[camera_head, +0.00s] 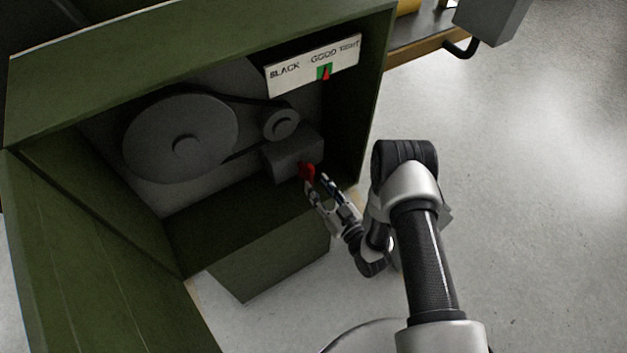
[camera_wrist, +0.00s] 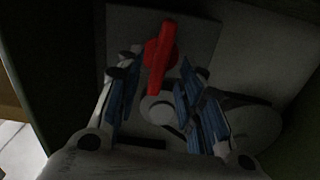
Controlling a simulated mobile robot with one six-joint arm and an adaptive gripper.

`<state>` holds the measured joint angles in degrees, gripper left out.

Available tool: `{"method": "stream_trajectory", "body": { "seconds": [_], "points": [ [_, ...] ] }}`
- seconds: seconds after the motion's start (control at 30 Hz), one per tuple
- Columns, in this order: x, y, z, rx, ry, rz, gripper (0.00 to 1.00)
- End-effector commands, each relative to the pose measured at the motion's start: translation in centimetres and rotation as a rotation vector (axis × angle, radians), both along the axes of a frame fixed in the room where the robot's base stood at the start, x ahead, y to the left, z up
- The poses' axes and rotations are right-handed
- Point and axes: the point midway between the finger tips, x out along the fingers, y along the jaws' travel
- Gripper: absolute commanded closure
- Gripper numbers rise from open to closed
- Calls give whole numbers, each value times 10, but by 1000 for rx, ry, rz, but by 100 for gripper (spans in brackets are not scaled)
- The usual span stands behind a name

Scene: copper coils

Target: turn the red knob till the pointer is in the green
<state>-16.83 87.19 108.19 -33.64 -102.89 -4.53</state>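The red knob (camera_head: 306,171) sits on the front of a grey block (camera_head: 284,160) inside the green cabinet. In the wrist view the knob (camera_wrist: 160,58) stands upright between and just beyond my fingertips. My gripper (camera_head: 317,183) is open, its fingers apart on either side of the knob, with a gap to it on each side. The white gauge plate (camera_head: 291,76) reads SLACK, GOOD and TIGHT. A red pointer (camera_head: 326,74) lies over the green patch (camera_head: 320,71) under GOOD.
A large grey pulley (camera_head: 207,130) and a small pulley (camera_head: 279,125) are joined by a dark belt above the block. The cabinet's right wall (camera_head: 369,95) stands close to my arm. Its open door (camera_head: 62,270) is at left. The floor at right is clear.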

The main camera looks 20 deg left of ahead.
Motion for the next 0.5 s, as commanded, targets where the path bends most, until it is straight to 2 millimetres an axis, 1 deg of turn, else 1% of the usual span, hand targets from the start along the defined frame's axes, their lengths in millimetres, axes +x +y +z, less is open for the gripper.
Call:
{"method": "stream_trajectory", "body": {
  "seconds": [0.03, 0.2, 0.33, 0.5],
  "points": [
    [-8, -11, -1, 0, 7, -5, 65],
    [-31, -38, -1, 0, 5, -5, 65],
    [-44, -54, 0, 1, 3, -4, 65],
    [-53, -63, 0, 0, 1, -1, 65]
  ]
}}
